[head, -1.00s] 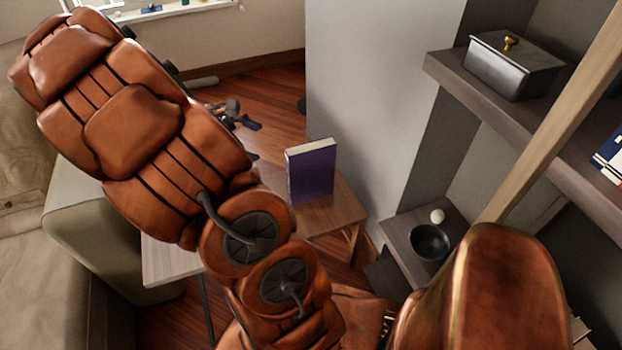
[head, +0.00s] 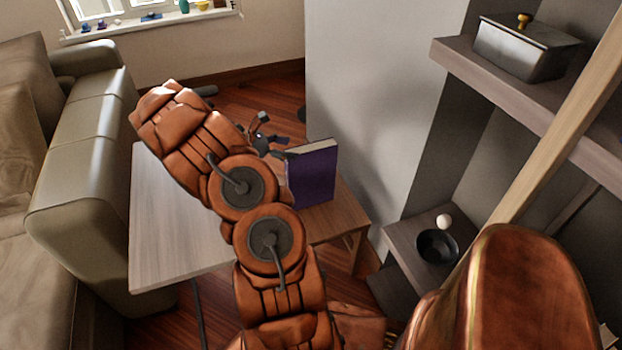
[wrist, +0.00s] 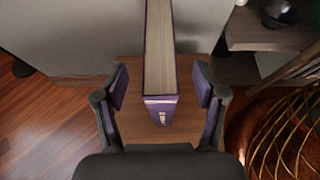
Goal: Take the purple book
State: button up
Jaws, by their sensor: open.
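The purple book (head: 312,172) stands upright on a small wooden side table (head: 338,218), close to the grey wall. In the wrist view the book (wrist: 161,110) shows its pale page edges and its purple spine end between the two fingers. My gripper (wrist: 158,92) is open, with one finger on each side of the book and a gap on both sides. In the head view my gripper (head: 265,140) is just left of the book, partly hidden behind my arm.
A light table (head: 165,230) and a sofa (head: 90,165) are on the left. Shelves on the right hold a dark bowl (head: 437,247), a white ball (head: 444,221) and a metal box (head: 528,47). A wire-like basket (wrist: 285,140) is at the wrist view's right.

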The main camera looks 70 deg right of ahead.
aim_at(305, 148)
jog(key=shift+r+x, duration=0.15)
jog(key=shift+x, duration=1.65)
jog(key=shift+r+x, duration=0.15)
jog(key=shift+x, duration=1.6)
jog(key=shift+d, duration=0.15)
jog(key=shift+c, duration=0.2)
grip_shut()
jog(key=shift+r, duration=0.1)
